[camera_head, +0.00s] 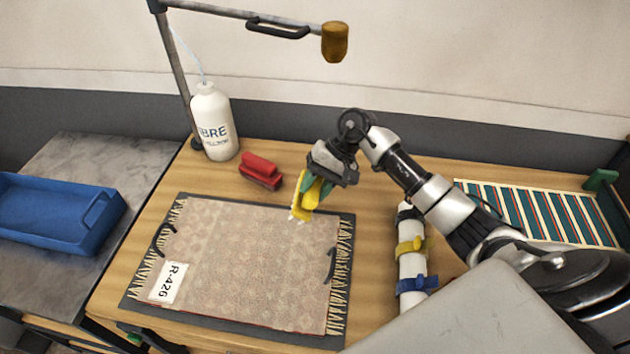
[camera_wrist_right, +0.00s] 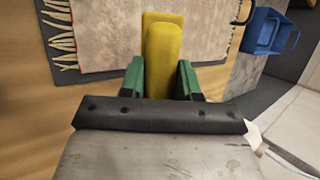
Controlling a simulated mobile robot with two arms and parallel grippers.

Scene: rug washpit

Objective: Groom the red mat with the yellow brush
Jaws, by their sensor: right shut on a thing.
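The mat (camera_head: 240,262) lies flat on a dark board on the wooden table; its faded, pinkish-beige face is up, with fringes at both short ends and a white tag reading R-426 (camera_head: 167,283). Black clips hold it near both ends. My right gripper (camera_head: 314,187) is shut on the yellow brush (camera_head: 305,203), just beyond the mat's far right corner. The brush's pale bristles face down and left; I cannot tell whether they touch anything. In the right wrist view the yellow brush (camera_wrist_right: 166,50) sits between the green fingers. My left gripper is not in view.
A red brush (camera_head: 261,171) and a white bottle (camera_head: 214,122) stand behind the mat. A lamp arm (camera_head: 235,13) overhangs the back. A white roll with straps (camera_head: 411,255) lies right of the mat, a striped mat (camera_head: 540,212) farther right. A blue tray (camera_head: 60,213) is at left.

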